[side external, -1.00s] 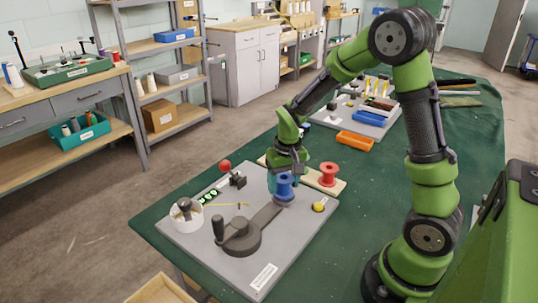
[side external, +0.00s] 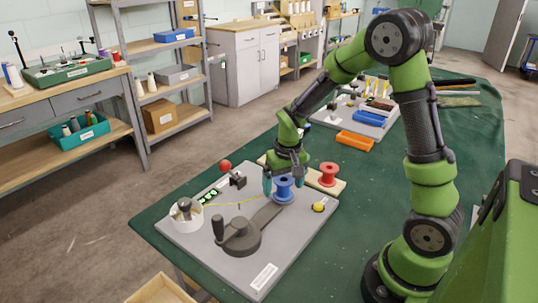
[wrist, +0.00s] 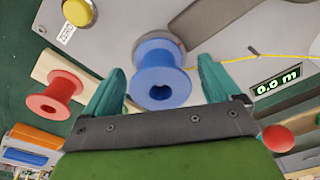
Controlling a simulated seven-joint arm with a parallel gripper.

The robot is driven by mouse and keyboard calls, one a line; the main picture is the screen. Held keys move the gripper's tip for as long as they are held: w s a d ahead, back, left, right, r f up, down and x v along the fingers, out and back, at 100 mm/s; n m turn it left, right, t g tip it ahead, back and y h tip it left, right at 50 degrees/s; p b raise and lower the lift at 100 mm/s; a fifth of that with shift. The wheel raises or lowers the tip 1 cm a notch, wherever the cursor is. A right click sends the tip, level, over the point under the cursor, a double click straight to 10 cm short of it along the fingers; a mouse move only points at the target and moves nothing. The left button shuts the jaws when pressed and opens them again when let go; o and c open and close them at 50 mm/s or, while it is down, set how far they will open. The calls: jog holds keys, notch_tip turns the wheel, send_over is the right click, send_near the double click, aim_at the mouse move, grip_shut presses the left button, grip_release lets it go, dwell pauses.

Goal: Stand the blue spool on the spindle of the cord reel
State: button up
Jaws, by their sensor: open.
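The blue spool (side external: 284,188) stands upright at the end of the reel's dark flat arm (side external: 266,215). In the wrist view the blue spool (wrist: 160,80) sits over a grey round disc (wrist: 158,44) on the grey board. The spindle itself is hidden by the spool. The cord reel's base (side external: 239,236) with its crank handle is at the front of the board. My gripper (side external: 285,177) is open, with its teal fingers on either side of the spool. In the wrist view my gripper (wrist: 162,70) shows gaps between each finger and the spool.
A red spool (side external: 328,174) stands on a wooden strip to the right. A yellow button (side external: 318,207), a white cord pot (side external: 186,215) and a red-knobbed lever (side external: 226,166) surround the reel. A yellow cord (wrist: 240,52) runs near the spool. An orange tray (side external: 355,141) lies behind.

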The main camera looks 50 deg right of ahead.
notch_tip(320, 180, up, 17)
jog(key=s, duration=0.1)
jog(key=s+a+r+n+t+y, duration=0.2)
jog(key=s+a+t, duration=0.4)
jog(key=s+a, duration=0.5)
jog(key=shift+s+a+r, duration=0.15)
jog(key=shift+s+r, duration=0.05)
jog(key=shift+s, duration=0.05)
jog(key=shift+c, duration=0.3)
